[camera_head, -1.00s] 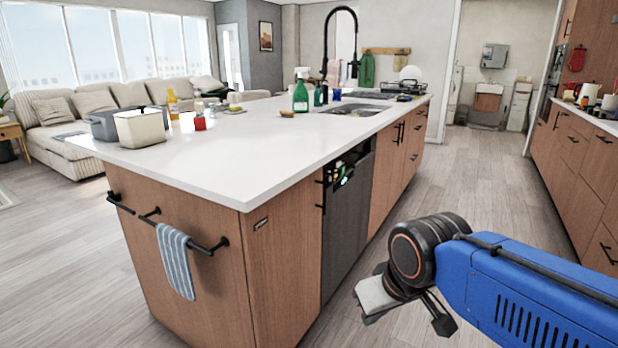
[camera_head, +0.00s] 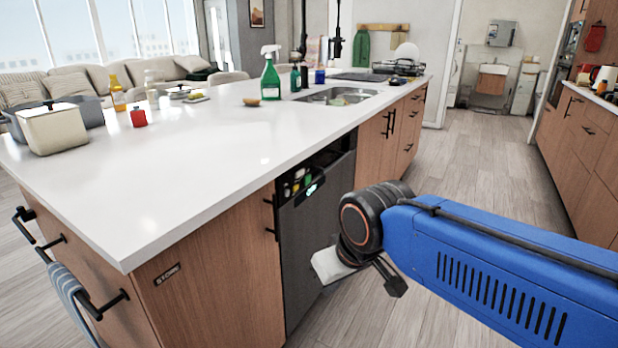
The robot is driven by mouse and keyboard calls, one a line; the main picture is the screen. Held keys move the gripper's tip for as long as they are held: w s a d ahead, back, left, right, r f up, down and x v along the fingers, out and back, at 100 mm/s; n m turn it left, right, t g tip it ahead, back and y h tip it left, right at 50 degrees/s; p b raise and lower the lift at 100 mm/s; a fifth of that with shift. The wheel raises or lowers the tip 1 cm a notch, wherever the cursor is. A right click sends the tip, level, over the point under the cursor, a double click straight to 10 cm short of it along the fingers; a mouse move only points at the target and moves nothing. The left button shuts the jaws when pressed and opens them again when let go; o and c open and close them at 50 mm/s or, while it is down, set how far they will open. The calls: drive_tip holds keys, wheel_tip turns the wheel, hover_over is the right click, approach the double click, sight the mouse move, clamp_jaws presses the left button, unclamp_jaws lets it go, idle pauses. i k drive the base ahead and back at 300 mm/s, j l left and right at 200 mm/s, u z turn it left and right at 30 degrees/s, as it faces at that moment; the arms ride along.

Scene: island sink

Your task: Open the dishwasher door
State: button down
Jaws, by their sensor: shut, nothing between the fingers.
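The dishwasher (camera_head: 318,225) is built into the long side of the island, with a dark grey front. Its door stands upright, and I cannot tell if it is slightly ajar. A dark recess above the door shows small coloured items, and a small lit display (camera_head: 311,190) sits at its top edge. My gripper (camera_head: 332,266) is shut and empty, pointing left in front of the lower part of the door. It covers part of the door's right side. I cannot tell whether it touches the door; part of the gripper is hidden behind my wrist.
The island's white countertop (camera_head: 200,165) overhangs the door. Wooden cabinets with black handles (camera_head: 388,125) flank it. A striped towel (camera_head: 72,300) hangs on a rail at the near end. The floor aisle (camera_head: 480,165) is clear up to the right-hand cabinets (camera_head: 590,135).

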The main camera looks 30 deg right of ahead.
sight(305, 229)
drive_tip(key=i+l+u, duration=0.1)
drive_tip(key=l, duration=0.25)
drive_tip(key=i+l, duration=0.2)
drive_tip(key=l, duration=0.15)
drive_tip(key=i+l+u, duration=0.15)
drive_tip(key=l, duration=0.25)
drive_tip(key=i+l, duration=0.1)
drive_tip(key=l, duration=0.25)
drive_tip(key=i+l+u, duration=0.15)
drive_tip(key=l, duration=0.25)
drive_tip(key=i+l, duration=0.1)
drive_tip(key=l, duration=0.3)
drive_tip(key=k+j, duration=0.1)
drive_tip(key=j, duration=0.35)
drive_tip(key=k+j, duration=0.15)
drive_tip(key=j, duration=0.3)
drive_tip(key=k+j, duration=0.1)
drive_tip(key=j, duration=0.35)
drive_tip(key=k+j, duration=0.1)
drive_tip(key=j, duration=0.35)
